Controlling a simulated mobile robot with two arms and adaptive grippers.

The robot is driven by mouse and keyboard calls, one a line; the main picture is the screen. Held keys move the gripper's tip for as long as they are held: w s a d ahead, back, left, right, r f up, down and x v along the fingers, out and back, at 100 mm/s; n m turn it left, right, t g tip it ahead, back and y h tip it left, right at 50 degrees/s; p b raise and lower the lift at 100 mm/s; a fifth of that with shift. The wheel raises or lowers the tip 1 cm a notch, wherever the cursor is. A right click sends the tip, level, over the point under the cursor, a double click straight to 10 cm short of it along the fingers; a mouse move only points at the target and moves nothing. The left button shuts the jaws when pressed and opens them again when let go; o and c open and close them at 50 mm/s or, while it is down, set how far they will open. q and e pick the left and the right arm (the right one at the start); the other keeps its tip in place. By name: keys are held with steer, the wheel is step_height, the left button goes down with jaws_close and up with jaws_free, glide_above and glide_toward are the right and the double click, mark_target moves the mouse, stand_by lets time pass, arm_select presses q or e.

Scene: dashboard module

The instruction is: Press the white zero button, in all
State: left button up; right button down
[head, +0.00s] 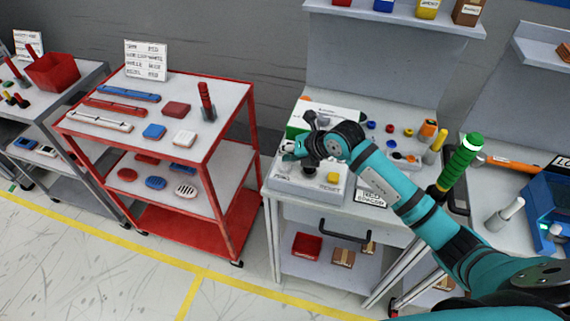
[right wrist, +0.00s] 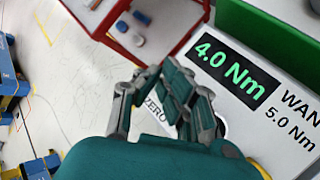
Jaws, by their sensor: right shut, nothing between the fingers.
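My right gripper (head: 292,151) is shut and empty, over the left part of a light-grey panel box (head: 322,196) on the workbench. In the right wrist view its fingers (right wrist: 163,80) are together beside a label reading ZERO (right wrist: 154,110), which they partly cover. The white zero button is not clearly visible; the fingers seem to hide it, and I cannot tell whether they touch it. The panel also has a black knob (head: 309,170) and a yellow button (head: 333,178). My left gripper is not in view.
A red cart (head: 207,157) with tools and blocks stands left of the workbench (head: 283,191). Small coloured parts (head: 390,128) lie behind and right of the panel. A green-handled tool (head: 460,160) stands near my right forearm. The floor in front is clear.

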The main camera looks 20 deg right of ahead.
mark_target(287, 163)
steer(key=shift+f, duration=0.1)
steer(key=shift+f+b, duration=0.3)
steer(key=shift+f, duration=0.05)
steer(key=shift+f+b, duration=0.4)
steer(key=shift+f, duration=0.15)
stand_by(0.7)
steer(key=shift+r, duration=0.15)
steer(key=shift+r+p, duration=0.75)
steer(key=shift+r, duration=0.1)
step_height(287, 163, up, 5)
steer(key=p, duration=0.4)
stand_by(0.4)
